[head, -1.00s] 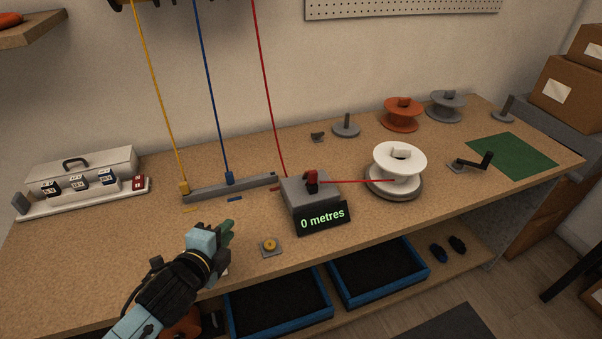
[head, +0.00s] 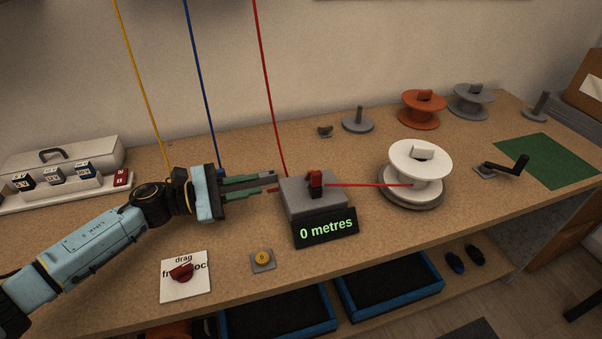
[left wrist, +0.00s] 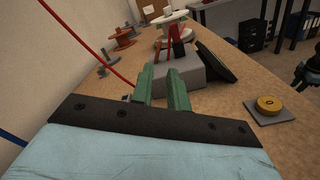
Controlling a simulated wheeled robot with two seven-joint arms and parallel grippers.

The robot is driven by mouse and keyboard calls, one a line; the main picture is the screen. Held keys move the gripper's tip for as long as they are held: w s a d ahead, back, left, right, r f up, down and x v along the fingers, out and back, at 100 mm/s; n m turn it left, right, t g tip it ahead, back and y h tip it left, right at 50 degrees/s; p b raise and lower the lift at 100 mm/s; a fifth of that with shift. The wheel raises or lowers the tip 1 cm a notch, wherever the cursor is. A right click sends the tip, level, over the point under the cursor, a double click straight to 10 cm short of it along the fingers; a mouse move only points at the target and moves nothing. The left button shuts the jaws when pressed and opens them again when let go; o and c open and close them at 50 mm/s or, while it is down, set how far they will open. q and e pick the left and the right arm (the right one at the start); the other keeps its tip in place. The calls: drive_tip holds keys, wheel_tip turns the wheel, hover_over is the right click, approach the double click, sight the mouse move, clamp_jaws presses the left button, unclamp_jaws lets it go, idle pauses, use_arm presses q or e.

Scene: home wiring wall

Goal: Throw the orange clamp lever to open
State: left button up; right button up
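A red lever (head: 315,180) stands on top of the grey meter block (head: 308,200); no clearly orange lever shows. The red wire runs through the block by the lever's foot. My left gripper (head: 270,183) is just left of the block, its green fingers pointing right toward it with a gap between them. They hold nothing that I can see. In the left wrist view the open fingers (left wrist: 161,84) point at the block (left wrist: 178,72), and the red lever (left wrist: 177,48) rises beyond them. Whether the fingertips touch the block is unclear.
A "0 metres" display (head: 326,228) fronts the block. A white spool (head: 420,160) stands right of it, with the red wire stretched between. A yellow button (head: 262,258) and a card with a red knob (head: 185,289) lie in front. Blue and yellow wires hang behind my gripper.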

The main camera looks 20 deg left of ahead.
sight(307, 173)
use_arm(q)
drive_tip(key=x, duration=1.1)
drive_tip(key=shift+w+d, duration=0.2)
drive_tip(key=shift+d, duration=0.05)
drive_tip(key=shift+c, duration=0.2)
clamp_jaws()
